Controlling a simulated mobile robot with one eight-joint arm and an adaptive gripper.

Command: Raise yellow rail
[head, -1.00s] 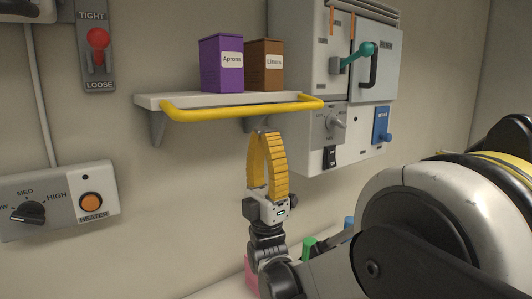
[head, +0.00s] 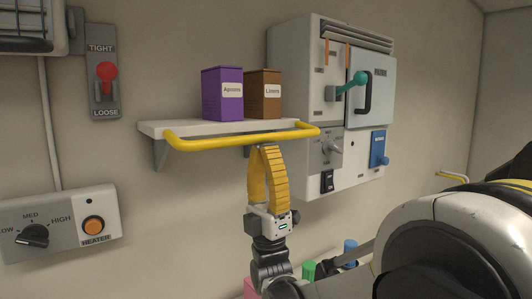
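The yellow rail (head: 215,142) is a bent bar along the front of a light shelf (head: 150,128) on the wall. It lies about level with the shelf's front edge. My gripper (head: 266,148) points upward below the right part of the rail. Its two yellow ribbed fingers come together at the tips, with nothing seen between them. The tips are right at the underside of the rail in the picture; I cannot tell whether they touch it.
A purple Aprons box (head: 222,94) and a brown Liners box (head: 263,94) stand on the shelf. A wall cabinet (head: 300,90) with a teal handle (head: 350,84) is close on the right. A heater panel (head: 60,225) and a red-knobbed switch (head: 106,72) are on the left.

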